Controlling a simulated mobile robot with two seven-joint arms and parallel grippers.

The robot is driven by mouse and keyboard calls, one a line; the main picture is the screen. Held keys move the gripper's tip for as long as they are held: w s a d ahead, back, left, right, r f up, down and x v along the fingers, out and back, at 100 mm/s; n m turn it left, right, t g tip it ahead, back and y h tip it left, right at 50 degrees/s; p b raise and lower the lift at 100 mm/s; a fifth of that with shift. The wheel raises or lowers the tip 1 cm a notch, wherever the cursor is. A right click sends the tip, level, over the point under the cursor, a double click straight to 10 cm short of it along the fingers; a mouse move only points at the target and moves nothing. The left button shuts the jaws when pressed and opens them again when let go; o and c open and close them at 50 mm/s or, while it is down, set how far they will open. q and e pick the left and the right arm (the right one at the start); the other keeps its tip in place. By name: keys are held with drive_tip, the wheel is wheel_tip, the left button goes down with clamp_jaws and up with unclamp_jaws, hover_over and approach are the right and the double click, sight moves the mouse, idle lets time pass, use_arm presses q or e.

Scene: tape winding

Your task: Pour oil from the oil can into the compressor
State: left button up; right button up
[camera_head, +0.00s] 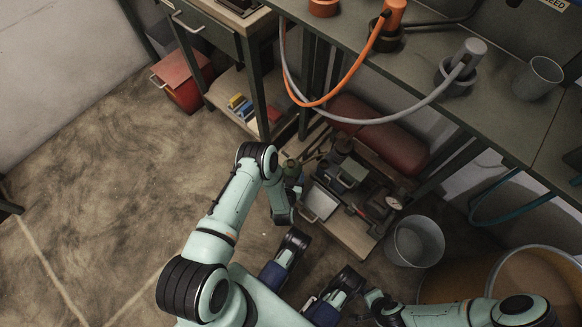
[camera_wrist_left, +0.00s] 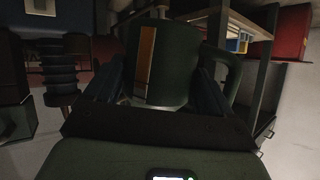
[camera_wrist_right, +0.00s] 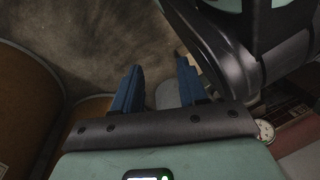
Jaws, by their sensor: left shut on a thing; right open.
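The oil can (camera_wrist_left: 165,62) is dark green with an orange and white stripe and a side handle (camera_wrist_left: 237,80). My left gripper (camera_wrist_left: 160,88) is shut on its body. In the head view the green can (camera_head: 291,170) is partly hidden by my left arm, at the left edge of the compressor (camera_head: 345,178). The compressor has a red tank (camera_head: 380,132) and a round gauge (camera_head: 394,203). A dark ribbed cylinder (camera_wrist_left: 60,75) stands beside the can in the left wrist view. My right gripper (camera_wrist_right: 155,88) is open and empty. No oil stream or filling hole is clear.
A grey bucket (camera_head: 415,241) stands right of the compressor, near barrels (camera_head: 540,278). A workbench (camera_head: 415,62) with hanging orange and grey hoses overhangs the compressor. A red box (camera_head: 183,82) and a drawer cabinet stand at the back left. The left floor is clear.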

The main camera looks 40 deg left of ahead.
use_arm(q)
drive_tip(key=shift+s+a+f+m+g+b, duration=0.25)
drive_tip(key=shift+f+m+g+b, duration=0.1)
drive_tip(key=shift+f, duration=0.1)
drive_tip(key=shift+s+a+f+m+g+b, duration=0.1)
drive_tip(key=shift+s+f+m+g+b, duration=0.1)
drive_tip(key=shift+f+m+g+b, duration=0.15)
drive_tip(key=shift+f+y, duration=0.15)
drive_tip(key=shift+y, duration=0.15)
drive_tip(key=shift+s+a+f+m+g, duration=0.15)
drive_tip(key=shift+s+f+m+g, duration=0.1)
drive_tip(key=shift+m+g, duration=0.15)
use_arm(e)
drive_tip(key=shift+s+d+f+g, duration=0.1)
drive_tip(key=shift+s+f+g, duration=0.15)
drive_tip(key=shift+s+f, duration=0.35)
drive_tip(key=shift+s+d+f+g, duration=0.1)
drive_tip(key=shift+s+f+g, duration=0.2)
drive_tip(key=shift+s, duration=0.45)
use_arm(q)
drive_tip(key=shift+y, duration=0.3)
